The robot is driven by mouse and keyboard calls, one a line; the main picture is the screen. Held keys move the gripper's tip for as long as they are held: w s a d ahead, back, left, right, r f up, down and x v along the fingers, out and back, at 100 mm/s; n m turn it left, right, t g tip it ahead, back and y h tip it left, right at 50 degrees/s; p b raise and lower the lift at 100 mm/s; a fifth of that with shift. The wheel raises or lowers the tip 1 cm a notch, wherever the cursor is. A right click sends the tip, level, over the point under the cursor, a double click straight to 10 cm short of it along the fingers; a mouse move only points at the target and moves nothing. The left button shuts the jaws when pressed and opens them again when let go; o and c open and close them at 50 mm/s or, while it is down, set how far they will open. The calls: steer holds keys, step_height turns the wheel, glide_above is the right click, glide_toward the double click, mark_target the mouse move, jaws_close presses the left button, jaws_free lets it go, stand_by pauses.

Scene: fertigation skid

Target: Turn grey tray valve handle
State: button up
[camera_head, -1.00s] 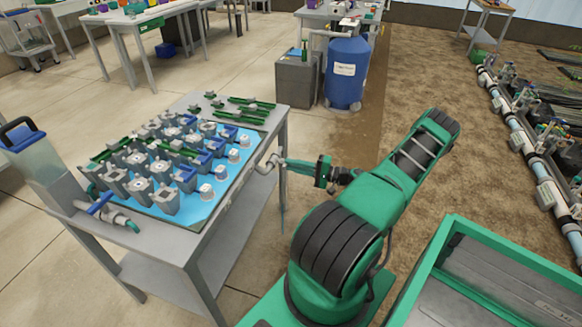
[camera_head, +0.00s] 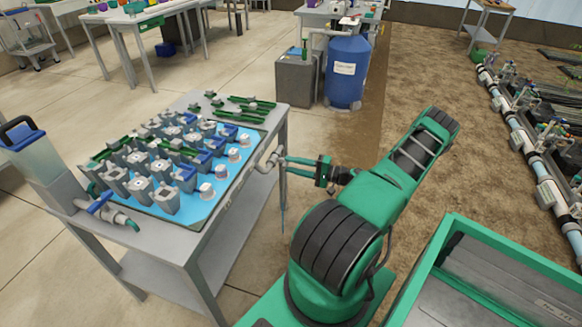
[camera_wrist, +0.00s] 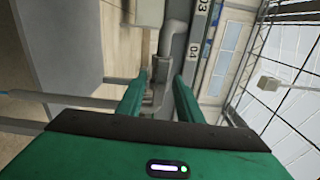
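A grey valve with a bent pipe (camera_head: 268,162) sticks out from the right edge of the grey table in the head view. It also shows in the wrist view as a grey pipe (camera_wrist: 172,40) running down to a small fitting. My gripper (camera_head: 286,166) is to the right of the valve, its green fingers pointing left towards it. The fingers are parted in both views. In the wrist view the fitting shows between the fingers of my gripper (camera_wrist: 162,77), with gaps at the sides. Whether either finger touches it, I cannot tell. The handle itself is too small to make out clearly.
The grey table (camera_head: 235,240) carries a blue tray (camera_head: 205,208) with several grey and white fittings. A valve with a blue handle (camera_head: 100,203) sits below a clear container (camera_head: 40,160) at left. A blue tank (camera_head: 345,85) stands behind.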

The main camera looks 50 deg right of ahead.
steer(key=shift+s, duration=0.1)
steer(key=v, duration=1)
steer(key=shift+s+d, duration=0.15)
steer(key=shift+s, duration=0.15)
steer(key=shift+w, duration=0.1)
